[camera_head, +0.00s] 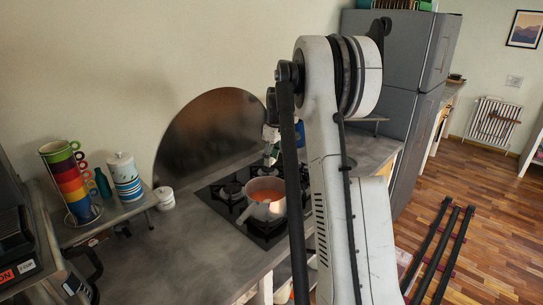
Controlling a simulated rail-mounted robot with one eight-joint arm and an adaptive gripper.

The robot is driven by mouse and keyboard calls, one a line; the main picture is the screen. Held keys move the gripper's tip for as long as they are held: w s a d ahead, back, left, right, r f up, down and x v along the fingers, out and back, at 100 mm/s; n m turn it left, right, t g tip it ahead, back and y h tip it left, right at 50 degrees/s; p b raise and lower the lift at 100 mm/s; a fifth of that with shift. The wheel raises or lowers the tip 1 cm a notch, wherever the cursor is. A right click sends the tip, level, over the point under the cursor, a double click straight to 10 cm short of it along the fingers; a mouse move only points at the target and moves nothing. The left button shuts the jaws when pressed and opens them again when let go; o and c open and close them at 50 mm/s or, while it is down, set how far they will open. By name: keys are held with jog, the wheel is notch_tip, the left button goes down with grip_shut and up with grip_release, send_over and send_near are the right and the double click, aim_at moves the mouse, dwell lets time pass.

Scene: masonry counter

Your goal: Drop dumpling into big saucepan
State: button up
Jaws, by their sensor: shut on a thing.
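A light saucepan (263,198) with orange-red contents stands on the dark stove, its pale handle pointing toward the front left. My arm rises large in the foreground and hides part of the stove. My gripper (271,154) shows small just behind and above the saucepan, partly hidden by my arm. It is shut on the dumpling, which is too small and covered to make out. I cannot see another saucepan to compare sizes.
Stacked coloured cups (70,180) and a white-and-blue striped canister (125,177) stand on a small shelf at left. A small white jar (164,197) sits near the wall. The counter (180,245) left of the stove is clear. A grey fridge (405,60) stands behind my arm.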

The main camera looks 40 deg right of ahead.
aim_at(274, 160)
notch_tip(274, 160, down, 6)
jog(key=shift+r+b, duration=0.25)
jog(key=shift+b, duration=0.7)
jog(key=o, duration=1)
jog(key=shift+r, duration=0.1)
jog(key=r, duration=0.4)
jog(key=s+r, duration=0.1)
jog(key=r, duration=0.6)
jog(key=shift+s+d+r, duration=0.15)
jog(key=shift+s+r, duration=0.1)
jog(key=shift+r, duration=0.1)
